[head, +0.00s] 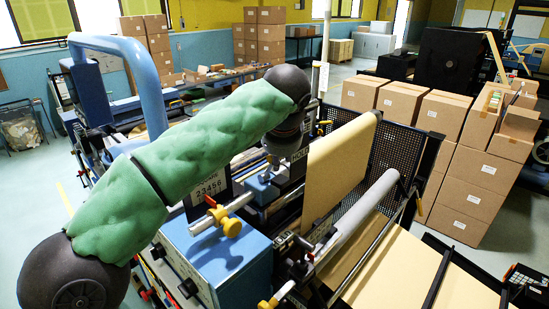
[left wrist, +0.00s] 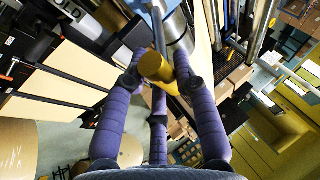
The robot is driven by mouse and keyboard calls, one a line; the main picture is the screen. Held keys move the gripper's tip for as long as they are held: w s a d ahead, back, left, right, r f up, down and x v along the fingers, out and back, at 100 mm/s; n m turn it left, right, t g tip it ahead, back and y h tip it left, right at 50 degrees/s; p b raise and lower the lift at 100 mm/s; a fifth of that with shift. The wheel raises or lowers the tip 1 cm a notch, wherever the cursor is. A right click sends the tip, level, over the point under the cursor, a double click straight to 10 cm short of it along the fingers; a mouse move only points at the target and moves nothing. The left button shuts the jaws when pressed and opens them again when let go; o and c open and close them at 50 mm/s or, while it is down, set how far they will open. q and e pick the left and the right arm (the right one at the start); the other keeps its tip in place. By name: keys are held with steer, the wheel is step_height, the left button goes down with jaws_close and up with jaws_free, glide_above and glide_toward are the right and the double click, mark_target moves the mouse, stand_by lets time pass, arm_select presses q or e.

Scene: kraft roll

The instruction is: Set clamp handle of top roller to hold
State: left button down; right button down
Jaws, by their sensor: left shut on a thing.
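In the left wrist view a yellow clamp handle (left wrist: 157,68) on a metal rod sits between the purple fingers of my left gripper (left wrist: 160,82), which are shut on it. In the head view my green-sleeved left arm reaches over the machine. Its gripper (head: 268,168) is small and partly hidden there, beside a dark HOLD plate (head: 298,155). The handle in its grasp cannot be made out in that view. Part of the HOLD lettering also shows at the upper left of the left wrist view. My right gripper is not in view.
Another yellow knob (head: 232,228) with a metal bar stands out in front. A blue cabinet (head: 213,262) is below it. A brown kraft sheet (head: 340,165) and a grey roller (head: 362,215) lie to the right. Stacked cartons (head: 468,190) stand further right.

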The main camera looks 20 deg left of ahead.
arm_select(q)
steer(key=s+d+f+m+t+y+b, duration=0.1)
steer(key=d+f+m+t+y+b, duration=0.1)
steer(key=d+f+t+y+b, duration=0.2)
steer(key=shift+s+d+f+y+b, duration=0.2)
steer(key=shift+f+y+b, duration=1.7)
steer(key=shift+b, duration=2.15)
steer(key=shift+f, duration=0.1)
steer(key=c, duration=0.9)
jaws_free()
steer(key=shift+c, duration=0.2)
steer(key=v, duration=1.2)
